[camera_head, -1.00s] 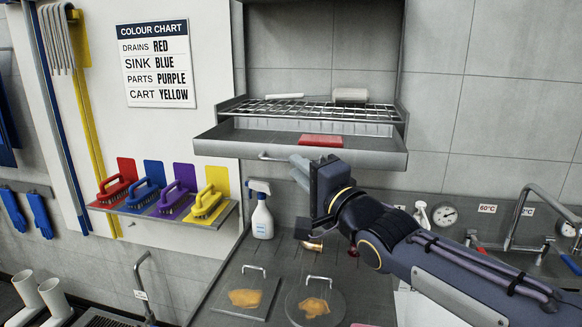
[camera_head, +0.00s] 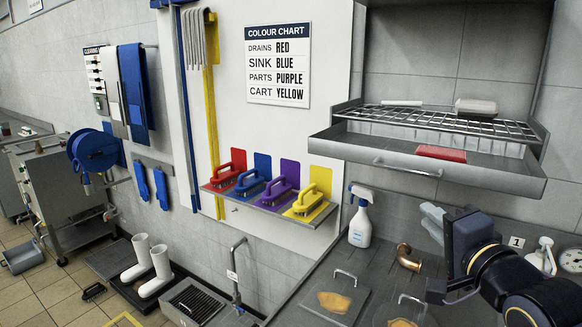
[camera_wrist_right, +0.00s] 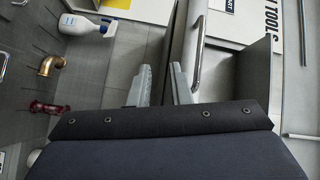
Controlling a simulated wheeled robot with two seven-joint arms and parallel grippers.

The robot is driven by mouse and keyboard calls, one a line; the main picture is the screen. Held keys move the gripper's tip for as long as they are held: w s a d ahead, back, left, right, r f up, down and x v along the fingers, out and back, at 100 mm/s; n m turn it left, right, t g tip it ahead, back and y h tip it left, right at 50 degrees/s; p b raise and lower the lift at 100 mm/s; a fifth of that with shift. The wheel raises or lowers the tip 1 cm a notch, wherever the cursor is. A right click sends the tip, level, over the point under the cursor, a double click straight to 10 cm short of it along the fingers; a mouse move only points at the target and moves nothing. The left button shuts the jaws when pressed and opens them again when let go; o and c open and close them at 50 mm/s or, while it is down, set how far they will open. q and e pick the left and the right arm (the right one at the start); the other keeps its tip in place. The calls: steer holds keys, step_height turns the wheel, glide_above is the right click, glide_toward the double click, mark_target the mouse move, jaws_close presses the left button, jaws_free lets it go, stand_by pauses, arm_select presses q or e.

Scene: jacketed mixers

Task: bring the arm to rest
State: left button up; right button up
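My right gripper (camera_head: 432,218) shows at the right of the head view, just below the front of a grey pull-out tray (camera_head: 350,150). In the right wrist view its two fingers (camera_wrist_right: 160,85) stand apart with nothing between them, so it is open and empty. The tray's bar handle (camera_wrist_right: 198,52) is beside the right-hand finger in that view, and they look apart. The handle also shows above the gripper in the head view (camera_head: 405,170). My left gripper is in neither view.
A spray bottle (camera_head: 360,216) and a brass elbow (camera_head: 408,257) stand on the counter below, with a handled plate (camera_head: 345,288). A red block (camera_head: 441,153) lies in the tray under a wire rack (camera_head: 430,122). Coloured brushes (camera_head: 265,190) sit on a wall shelf.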

steer(key=s+a+f+n+g, duration=0.2)
steer(key=s+f+n+g, duration=0.2)
steer(key=s+f, duration=0.2)
steer(key=s+a+f+n+g+y, duration=0.1)
steer(key=s+a+f+n+g, duration=0.1)
steer(key=s+f+n+g, duration=0.2)
steer(key=s+a+f+n+g+y, duration=0.1)
steer(key=s+f+n+g, duration=0.3)
steer(key=s+f, duration=0.6)
step_height(320, 180, down, 5)
steer(key=shift+s+a+r, duration=0.15)
steer(key=shift+a+r, duration=0.05)
steer(key=shift+a, duration=0.55)
